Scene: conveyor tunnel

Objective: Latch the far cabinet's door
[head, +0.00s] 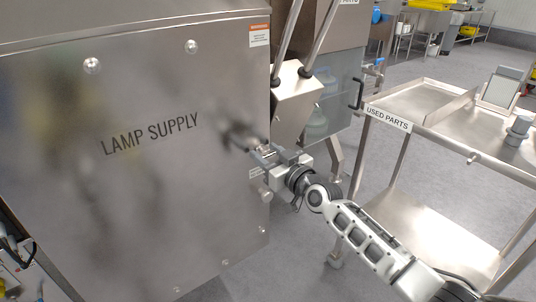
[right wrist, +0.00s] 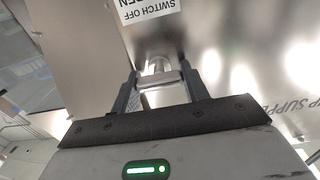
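A large steel cabinet door (head: 130,190) marked LAMP SUPPLY fills the left of the head view. It looks flush with its frame; whether it is latched cannot be told. My right gripper (head: 268,152) is at the door's right edge. In the right wrist view its two fingers (right wrist: 157,88) stand on either side of a small metal latch handle (right wrist: 158,77), which spans the gap and appears gripped. The handle is mostly hidden by the gripper in the head view.
A steel cart (head: 410,131) labelled USED PARTS stands to the right, close to my right forearm. Behind the door edge are a steel housing and a clear panel (head: 340,98) with a dark handle (head: 358,93). Grey floor (head: 440,70) is open farther back.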

